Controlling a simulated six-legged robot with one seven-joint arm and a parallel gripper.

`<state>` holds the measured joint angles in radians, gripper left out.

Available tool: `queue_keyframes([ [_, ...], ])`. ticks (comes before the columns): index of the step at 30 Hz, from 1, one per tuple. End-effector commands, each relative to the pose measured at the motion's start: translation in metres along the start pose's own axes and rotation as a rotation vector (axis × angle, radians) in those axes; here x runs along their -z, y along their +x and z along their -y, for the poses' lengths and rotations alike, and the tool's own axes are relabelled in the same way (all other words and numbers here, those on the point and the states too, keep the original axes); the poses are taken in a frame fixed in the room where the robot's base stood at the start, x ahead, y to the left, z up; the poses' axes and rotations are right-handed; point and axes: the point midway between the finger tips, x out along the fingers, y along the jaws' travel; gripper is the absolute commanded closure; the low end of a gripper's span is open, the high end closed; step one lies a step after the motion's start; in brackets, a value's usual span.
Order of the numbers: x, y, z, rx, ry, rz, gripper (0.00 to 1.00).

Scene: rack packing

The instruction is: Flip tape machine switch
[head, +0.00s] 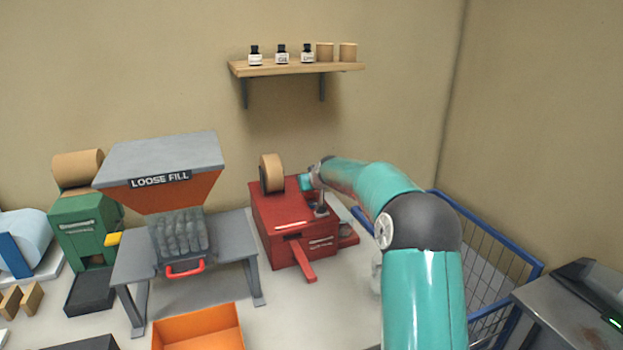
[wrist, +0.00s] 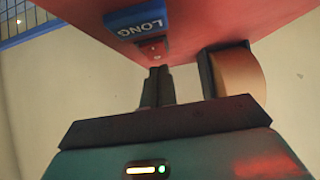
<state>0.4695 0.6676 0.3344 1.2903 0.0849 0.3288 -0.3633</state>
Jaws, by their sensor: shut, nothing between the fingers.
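The red tape machine (head: 272,215) stands on the table in the middle of the head view, with a brown tape roll (head: 271,175) on top. In the wrist view its red surface (wrist: 220,25) fills the top, and the roll (wrist: 237,75) shows at right. A blue part marked LONG (wrist: 140,20) appears upside down, with a small red and grey piece, likely the switch (wrist: 152,50), beside it. My gripper (wrist: 158,75) is shut and empty, its tips close to that small piece; contact cannot be told. In the head view my gripper (head: 321,207) is at the machine's right side, small and partly hidden.
The loose fill hopper (head: 160,160) on its grey stand is left of the machine. An orange bin (head: 200,325) is in front. A blue wire cart (head: 500,255) stands at right beyond my arm. A wall shelf (head: 290,69) with bottles hangs above.

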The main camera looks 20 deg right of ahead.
Motion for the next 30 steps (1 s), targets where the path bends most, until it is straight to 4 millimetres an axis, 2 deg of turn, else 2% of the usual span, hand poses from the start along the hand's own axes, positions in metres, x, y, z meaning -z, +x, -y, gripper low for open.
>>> queue_keyframes([
  [13,-0.006,0.006,0.000,0.001,0.000,0.000,1.00],
  [16,-0.010,0.013,0.001,0.001,0.000,0.002,1.00],
  [30,-0.003,0.016,0.001,0.001,-0.001,0.003,1.00],
])
